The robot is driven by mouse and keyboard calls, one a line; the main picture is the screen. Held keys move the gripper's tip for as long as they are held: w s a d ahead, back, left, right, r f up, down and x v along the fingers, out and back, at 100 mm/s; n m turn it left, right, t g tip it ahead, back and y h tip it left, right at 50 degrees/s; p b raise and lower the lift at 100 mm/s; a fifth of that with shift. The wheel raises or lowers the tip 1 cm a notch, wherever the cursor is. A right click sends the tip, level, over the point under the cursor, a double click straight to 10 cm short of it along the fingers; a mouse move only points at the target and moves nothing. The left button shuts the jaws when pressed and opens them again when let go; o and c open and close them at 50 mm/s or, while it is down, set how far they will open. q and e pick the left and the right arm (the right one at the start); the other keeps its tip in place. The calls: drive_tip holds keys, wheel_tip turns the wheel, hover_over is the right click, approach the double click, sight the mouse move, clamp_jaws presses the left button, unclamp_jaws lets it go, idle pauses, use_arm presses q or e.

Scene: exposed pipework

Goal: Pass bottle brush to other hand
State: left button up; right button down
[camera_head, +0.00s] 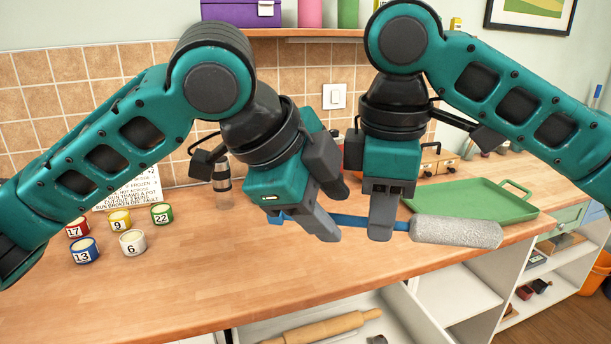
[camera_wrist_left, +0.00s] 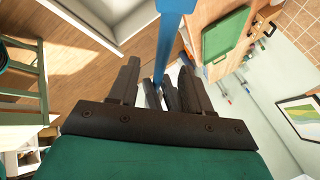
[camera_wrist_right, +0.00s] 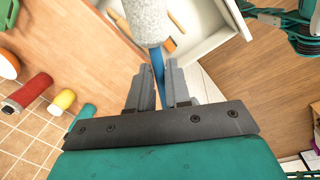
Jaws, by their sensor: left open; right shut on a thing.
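The bottle brush has a grey bristly head (camera_head: 456,231) and a blue handle (camera_head: 350,221). It is held roughly level above the counter, with its head to the right. My right gripper (camera_head: 381,232) is shut on the handle close to the head; the handle also shows between its fingers in the right wrist view (camera_wrist_right: 158,68). My left gripper (camera_head: 332,214) is open at the handle's other end. In the left wrist view the handle (camera_wrist_left: 172,38) runs between its spread fingers. The left fingers partly hide the handle's end in the head view.
The wooden counter (camera_head: 200,270) lies below, clear in the middle. A green tray (camera_head: 470,200) is behind the brush head. Several numbered tins, including a white one (camera_head: 132,243), stand at the left. An open drawer with a rolling pin (camera_head: 320,328) is below the front edge.

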use_arm(q)
drive_tip(key=shift+x, duration=1.2)
drive_tip(key=shift+c, duration=0.5)
clamp_jaws()
use_arm(e)
drive_tip(key=c, duration=1)
unclamp_jaws()
drive_tip(key=shift+r, duration=0.1)
drive_tip(key=r, duration=0.4)
drive_tip(key=s+r, duration=0.1)
drive_tip(key=r, duration=0.6)
drive_tip(key=shift+s+a+r, duration=0.15)
drive_tip(key=shift+s+r, duration=0.05)
drive_tip(key=shift+r, duration=0.15)
